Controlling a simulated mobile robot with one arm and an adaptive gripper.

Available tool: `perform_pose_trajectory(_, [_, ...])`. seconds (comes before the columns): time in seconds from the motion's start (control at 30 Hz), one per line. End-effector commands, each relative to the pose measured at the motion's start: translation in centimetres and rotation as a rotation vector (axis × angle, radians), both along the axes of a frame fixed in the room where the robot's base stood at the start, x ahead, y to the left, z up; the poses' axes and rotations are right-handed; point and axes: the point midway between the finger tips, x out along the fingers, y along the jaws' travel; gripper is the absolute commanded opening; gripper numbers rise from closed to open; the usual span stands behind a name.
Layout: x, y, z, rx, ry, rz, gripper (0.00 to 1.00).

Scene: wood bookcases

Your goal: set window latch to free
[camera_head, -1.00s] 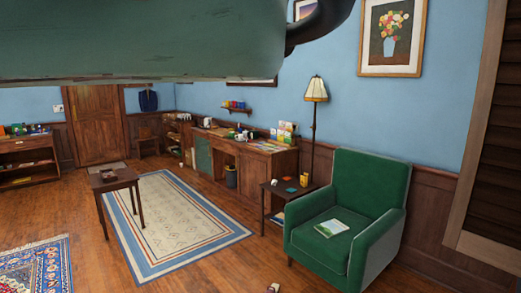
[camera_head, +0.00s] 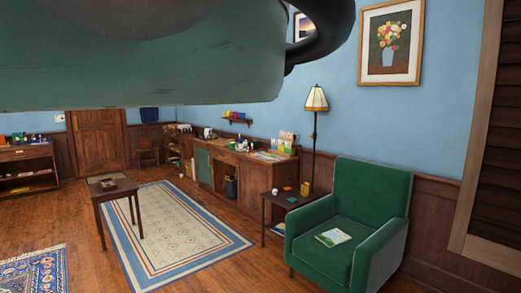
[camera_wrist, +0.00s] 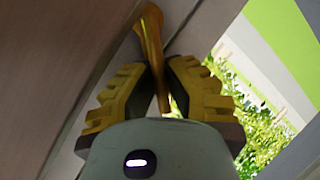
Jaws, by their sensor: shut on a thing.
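The window latch (camera_wrist: 152,35) is a slim, brass-coloured handle in the wrist view. It runs along the wooden frame and down between my fingers. My gripper (camera_wrist: 163,80) has yellow-and-black ridged fingers, which are closed on the latch's lower part from both sides.
Beside the latch, bright greenery (camera_wrist: 258,130) shows outside, right of the frame (camera_wrist: 60,60). In the head view, a green armchair (camera_head: 370,205) stands at right near a side table (camera_head: 275,202) and floor lamp (camera_head: 316,100).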

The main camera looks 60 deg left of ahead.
Motion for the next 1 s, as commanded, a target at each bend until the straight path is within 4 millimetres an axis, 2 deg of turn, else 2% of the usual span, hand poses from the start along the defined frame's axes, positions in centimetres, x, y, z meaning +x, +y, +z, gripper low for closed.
perform_pose_trajectory(0.1, [-0.3,-0.1,0.1,-0.002,0.002,-0.006,0.0])
perform_pose_trajectory(0.13, [-0.3,-0.1,0.1,-0.002,0.002,-0.006,0.15])
perform_pose_trajectory(0.4, [-0.2,-0.1,0.0,-0.002,0.002,-0.004,0.42])
perform_pose_trajectory(0.77, [0.0,0.4,0.3,-0.004,0.002,-0.001,0.42])
perform_pose_trajectory(1.0, [0.3,3.0,1.4,-0.008,0.001,0.003,0.42])
